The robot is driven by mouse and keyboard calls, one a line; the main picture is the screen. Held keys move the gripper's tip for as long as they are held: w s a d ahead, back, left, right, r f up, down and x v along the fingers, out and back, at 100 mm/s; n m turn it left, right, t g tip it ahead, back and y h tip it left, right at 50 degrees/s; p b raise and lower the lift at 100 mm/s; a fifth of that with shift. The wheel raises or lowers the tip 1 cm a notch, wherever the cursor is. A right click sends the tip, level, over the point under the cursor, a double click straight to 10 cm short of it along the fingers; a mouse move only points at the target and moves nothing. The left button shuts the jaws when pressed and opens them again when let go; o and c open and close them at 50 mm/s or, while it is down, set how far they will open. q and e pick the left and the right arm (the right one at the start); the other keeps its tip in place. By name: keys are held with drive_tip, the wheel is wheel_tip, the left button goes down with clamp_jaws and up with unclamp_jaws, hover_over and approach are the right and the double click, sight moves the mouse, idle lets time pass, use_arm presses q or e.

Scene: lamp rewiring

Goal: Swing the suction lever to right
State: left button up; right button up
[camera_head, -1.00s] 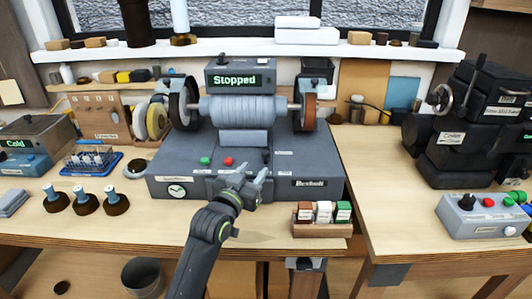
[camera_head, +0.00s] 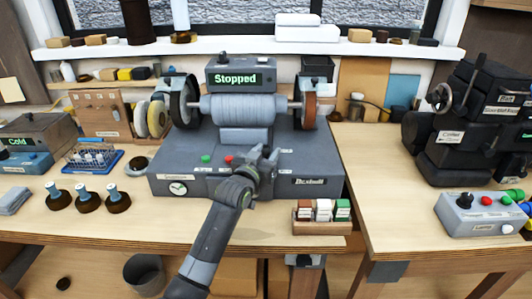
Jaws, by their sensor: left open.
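The grey bench grinder (camera_head: 165,165) stands mid-bench, with its display (camera_head: 235,78) reading "Stopped". Green (camera_head: 206,158) and red (camera_head: 229,159) buttons sit on its front slope. My left gripper (camera_head: 265,154) is open over the right-middle of this slope, its fingers pointing away from me. I cannot make out the suction lever apart from the gripper; the gripper covers part of the panel there. Whether the fingers touch anything is unclear. My right gripper is out of view.
A small wooden rack (camera_head: 322,228) with coloured blocks stands at the front edge, right of my arm. Several dark round holders (camera_head: 88,203) stand at left. A grey control box (camera_head: 484,215) and dark machine (camera_head: 459,150) are at right. Bare bench lies between.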

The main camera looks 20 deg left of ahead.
use_arm(q)
clamp_jaws()
